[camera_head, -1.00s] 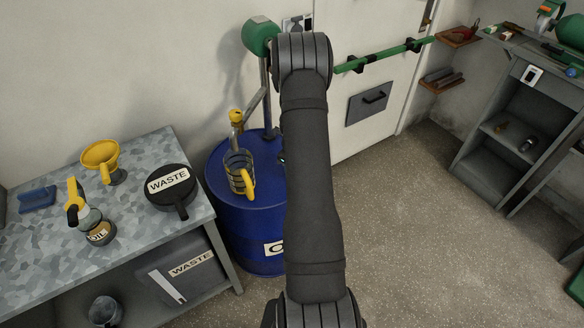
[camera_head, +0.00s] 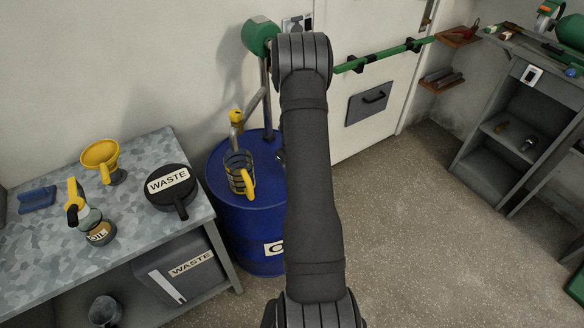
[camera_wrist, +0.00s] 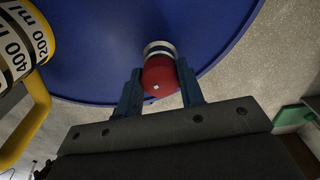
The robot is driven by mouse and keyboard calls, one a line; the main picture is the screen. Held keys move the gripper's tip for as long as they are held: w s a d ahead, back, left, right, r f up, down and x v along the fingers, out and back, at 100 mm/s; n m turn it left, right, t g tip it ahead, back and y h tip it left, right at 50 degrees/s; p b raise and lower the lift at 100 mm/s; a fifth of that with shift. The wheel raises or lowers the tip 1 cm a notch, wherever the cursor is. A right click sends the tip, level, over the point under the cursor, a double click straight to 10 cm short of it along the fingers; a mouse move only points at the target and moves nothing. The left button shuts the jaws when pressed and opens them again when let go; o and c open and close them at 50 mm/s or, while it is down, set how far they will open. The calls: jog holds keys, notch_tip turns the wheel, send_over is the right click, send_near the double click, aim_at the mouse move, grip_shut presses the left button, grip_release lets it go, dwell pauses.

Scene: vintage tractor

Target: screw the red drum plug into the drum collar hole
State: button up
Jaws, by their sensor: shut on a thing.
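In the wrist view the red drum plug (camera_wrist: 160,78) is between the two blue fingers of my gripper (camera_wrist: 160,90), which is shut on it. A pale metal ring, which looks like the drum collar (camera_wrist: 158,48), shows just beyond the plug on the blue drum top (camera_wrist: 110,60). The plug lines up closely with the ring; I cannot tell how deep it sits, and the hole is hidden. In the head view the blue drum (camera_head: 240,225) stands beside the bench, and my arm hides the gripper, plug and collar.
A measuring jug with a yellow handle (camera_head: 240,172) stands on the drum, left of my gripper; it also shows in the wrist view (camera_wrist: 15,50). A pump pipe (camera_head: 264,100) rises behind it. The bench (camera_head: 140,230) holds a WASTE pan (camera_head: 171,187) and a yellow funnel (camera_head: 101,155).

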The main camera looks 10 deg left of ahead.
dwell(0.3)
jog(key=shift+m, duration=1)
jog(key=shift+m, duration=0.9)
jog(key=o, duration=0.8)
jog(key=shift+n, duration=0.9)
